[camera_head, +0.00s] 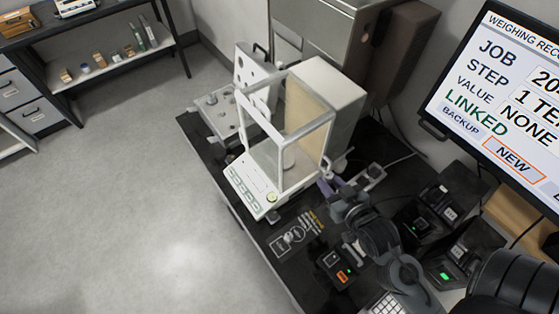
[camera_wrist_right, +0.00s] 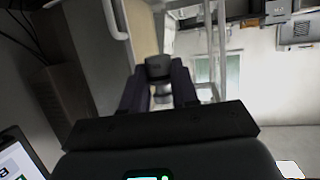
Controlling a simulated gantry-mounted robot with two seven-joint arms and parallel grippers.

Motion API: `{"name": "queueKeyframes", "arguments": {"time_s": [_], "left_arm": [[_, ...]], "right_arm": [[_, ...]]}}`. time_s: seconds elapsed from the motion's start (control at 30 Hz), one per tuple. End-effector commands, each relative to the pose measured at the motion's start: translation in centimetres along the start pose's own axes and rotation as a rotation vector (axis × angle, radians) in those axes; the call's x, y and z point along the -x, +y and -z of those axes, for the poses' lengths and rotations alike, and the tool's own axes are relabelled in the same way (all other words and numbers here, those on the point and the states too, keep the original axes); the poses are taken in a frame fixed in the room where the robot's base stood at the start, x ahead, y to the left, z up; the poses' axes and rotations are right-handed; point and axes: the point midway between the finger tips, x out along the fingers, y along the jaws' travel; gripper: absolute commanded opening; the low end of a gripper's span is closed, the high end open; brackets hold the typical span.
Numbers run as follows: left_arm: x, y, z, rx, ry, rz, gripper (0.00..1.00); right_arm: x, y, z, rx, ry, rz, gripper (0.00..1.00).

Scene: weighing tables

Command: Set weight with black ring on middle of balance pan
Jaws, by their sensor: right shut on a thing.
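The balance (camera_head: 262,195) is a white box with a framed glass chamber, standing on the dark table. A pale round shape inside its chamber (camera_head: 289,157) is seen through the glass; I cannot tell pan from load there. My right gripper (camera_head: 328,177) is at the right side of the chamber, fingers pointing at it. In the right wrist view, my right gripper (camera_wrist_right: 158,80) is shut on a small piece, dark grey with a silvery part, which looks like the weight with black ring (camera_wrist_right: 158,68). Its lower part is largely hidden by the fingers. My left gripper is out of view.
A balance frame post (camera_wrist_right: 215,45) and a white handle (camera_wrist_right: 115,18) flank the gripper in the wrist view. Small black devices (camera_head: 335,266) and a monitor (camera_head: 500,100) stand to the right. Floor lies left.

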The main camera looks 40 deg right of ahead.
Motion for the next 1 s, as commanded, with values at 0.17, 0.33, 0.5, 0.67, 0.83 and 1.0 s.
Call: {"name": "queueKeyframes", "arguments": {"time_s": [0.17,0.33,0.5,0.67,0.83,1.0], "left_arm": [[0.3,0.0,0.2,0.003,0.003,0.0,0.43],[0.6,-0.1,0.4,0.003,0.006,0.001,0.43],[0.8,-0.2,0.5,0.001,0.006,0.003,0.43],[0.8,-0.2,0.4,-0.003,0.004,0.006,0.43],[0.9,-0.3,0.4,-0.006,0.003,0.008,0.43],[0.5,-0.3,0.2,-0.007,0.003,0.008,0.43]], "right_arm": [[-2.3,-0.6,1.3,-0.002,0.007,0.003,0.0],[-6.0,-1.4,2.6,-0.002,0.007,0.003,0.0],[-10.0,-2.2,4.1,-0.001,0.006,0.003,0.0],[-13.6,-3.0,5.3,0.0,0.005,0.003,0.0],[-16.9,-3.7,6.5,0.0,0.003,0.002,0.0],[-18.5,-3.8,3.9,0.001,-0.004,0.001,0.0]]}}
